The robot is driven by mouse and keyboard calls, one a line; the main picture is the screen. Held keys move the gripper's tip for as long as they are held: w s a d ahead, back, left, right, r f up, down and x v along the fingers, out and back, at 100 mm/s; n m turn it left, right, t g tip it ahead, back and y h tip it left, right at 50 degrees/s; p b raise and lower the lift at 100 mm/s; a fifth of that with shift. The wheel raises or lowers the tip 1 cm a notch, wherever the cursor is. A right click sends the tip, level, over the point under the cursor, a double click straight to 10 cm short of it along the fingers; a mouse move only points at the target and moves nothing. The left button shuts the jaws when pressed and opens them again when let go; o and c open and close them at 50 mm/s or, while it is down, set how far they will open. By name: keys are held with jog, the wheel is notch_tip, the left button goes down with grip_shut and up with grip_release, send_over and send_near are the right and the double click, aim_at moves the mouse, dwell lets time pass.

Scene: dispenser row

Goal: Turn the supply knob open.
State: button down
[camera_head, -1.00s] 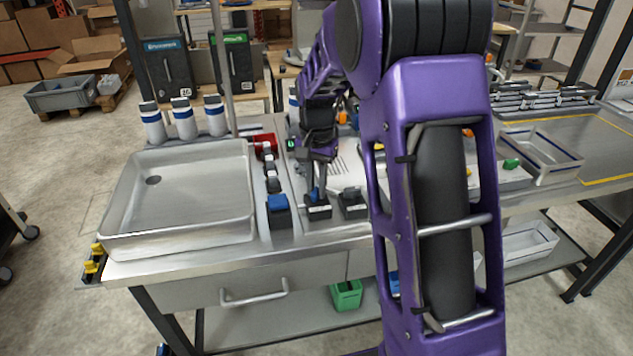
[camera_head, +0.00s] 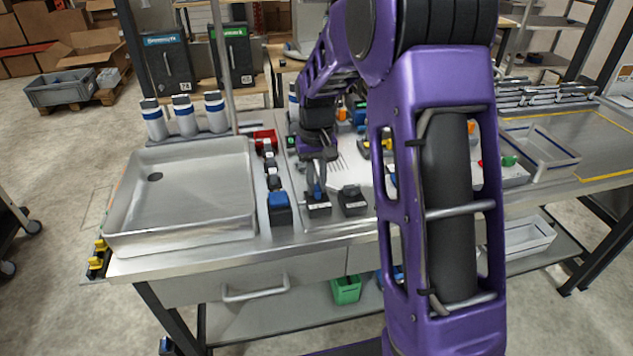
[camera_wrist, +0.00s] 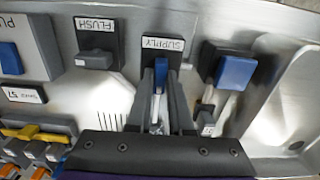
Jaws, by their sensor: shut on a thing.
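The supply knob (camera_wrist: 160,76) is a narrow blue handle on a dark base marked SUPPLY (camera_wrist: 163,44). In the wrist view it stands between the two grey fingers of my gripper (camera_wrist: 161,88), which is shut on it. In the head view my gripper (camera_head: 317,189) reaches down to the knob, a small blue patch (camera_head: 318,196) on its black base at the front of the counter. The fingers partly hide the knob there, and its exact angle is hard to tell.
The FLUSH knob (camera_wrist: 94,60), dark grey, sits close beside the supply knob. A blue-topped block (camera_head: 279,208) stands on its other side, near the steel sink (camera_head: 185,200). White bottles (camera_head: 184,114) line the sink's back.

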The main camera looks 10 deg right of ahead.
aim_at(316, 186)
dwell(0.4)
jog(key=c, duration=0.8)
grip_release()
notch_tip(316, 186, up, 18)
jog(key=shift+f+p, duration=0.25)
jog(key=shift+p, duration=0.6)
